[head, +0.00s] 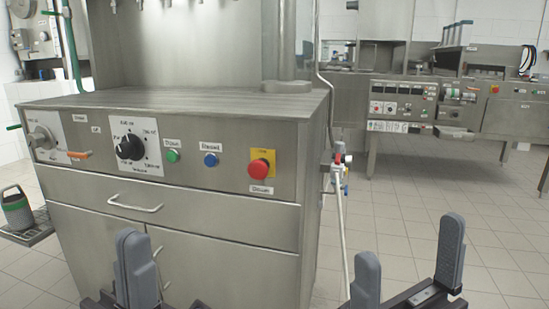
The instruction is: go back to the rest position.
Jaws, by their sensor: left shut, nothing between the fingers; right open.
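My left gripper (131,240) shows at the lower left, in front of the steel cabinet's doors. Its two grey fingers are close together, with nothing between them. My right gripper (410,241) shows at the lower right, over the tiled floor. Its two grey fingers stand wide apart and the gap is empty. Both grippers point upward in the picture and are cut off by the bottom edge.
A steel filler cabinet (225,219) with a dial (130,147), green, blue and red buttons (260,168) stands ahead. A pipe with a valve (340,160) runs along its right side. Another steel machine (430,105) stands behind. Tiled floor (400,200) is free at right.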

